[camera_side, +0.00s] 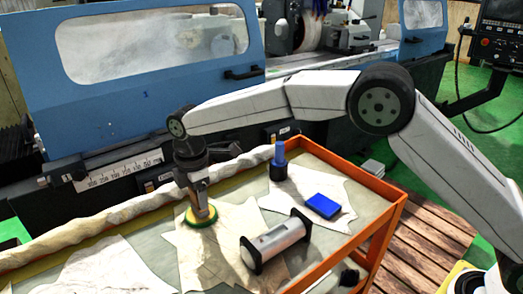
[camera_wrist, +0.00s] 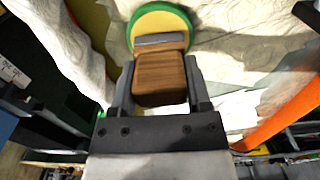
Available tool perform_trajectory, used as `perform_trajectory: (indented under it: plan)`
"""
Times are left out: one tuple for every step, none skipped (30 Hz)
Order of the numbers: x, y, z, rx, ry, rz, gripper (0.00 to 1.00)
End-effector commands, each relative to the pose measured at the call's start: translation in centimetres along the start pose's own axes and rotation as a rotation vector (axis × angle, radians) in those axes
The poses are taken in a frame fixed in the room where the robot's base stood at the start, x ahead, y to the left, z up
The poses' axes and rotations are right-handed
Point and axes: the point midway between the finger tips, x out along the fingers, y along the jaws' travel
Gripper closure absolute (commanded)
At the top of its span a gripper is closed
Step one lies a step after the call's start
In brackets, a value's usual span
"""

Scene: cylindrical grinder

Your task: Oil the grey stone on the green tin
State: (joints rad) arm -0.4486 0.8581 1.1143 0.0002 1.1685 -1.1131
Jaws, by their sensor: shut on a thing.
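The green tin (camera_side: 201,222) lies on the pale cloth on the cart; its round yellow face with a green rim also shows in the wrist view (camera_wrist: 160,14). My gripper (camera_side: 199,196) points down over it, shut on a brown wooden block that shows between the fingers in the wrist view (camera_wrist: 160,78). A grey bar, seemingly the grey stone (camera_wrist: 160,40), lies against the far end of this block, over the yellow face. The block's lower end (camera_side: 203,211) is at the yellow face in the side view; I cannot tell whether the stone touches it.
A grey cylinder with black end plates (camera_side: 276,244) lies right of the tin. The cart's orange rim (camera_side: 345,165) bounds the surface; the blue grinder (camera_side: 150,50) stands behind.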

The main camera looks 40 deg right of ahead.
Motion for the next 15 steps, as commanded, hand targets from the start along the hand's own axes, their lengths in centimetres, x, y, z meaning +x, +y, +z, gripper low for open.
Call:
perform_trajectory:
  plan:
    - [0.03,0.01,-0.01,0.000,0.000,0.001,0.85]
    - [0.05,0.01,0.00,0.000,0.000,0.001,0.85]
    - [0.09,0.01,-0.01,0.000,0.000,0.001,0.85]
    - [0.11,0.01,-0.01,0.000,0.000,0.001,0.85]
    - [0.14,0.01,-0.01,0.000,0.000,0.001,0.85]
    - [0.17,0.01,-0.01,0.000,0.000,0.001,0.85]
    - [0.20,0.01,-0.01,0.000,0.000,0.001,0.85]
    - [0.22,0.01,-0.01,0.000,0.000,0.001,0.85]
    - [0.26,0.01,-0.01,0.000,0.000,0.001,0.85]
    - [0.28,0.02,-0.01,0.000,0.000,0.001,0.85]
    - [0.31,0.01,-0.01,0.000,0.000,0.001,0.85]
    - [0.35,0.01,-0.01,0.000,0.000,0.001,0.85]
    - [0.37,0.01,-0.01,0.000,0.000,0.001,0.85]
    - [0.40,0.02,-0.01,0.000,0.000,0.001,0.85]
    - [0.43,0.01,-0.01,0.000,0.000,0.001,0.85]
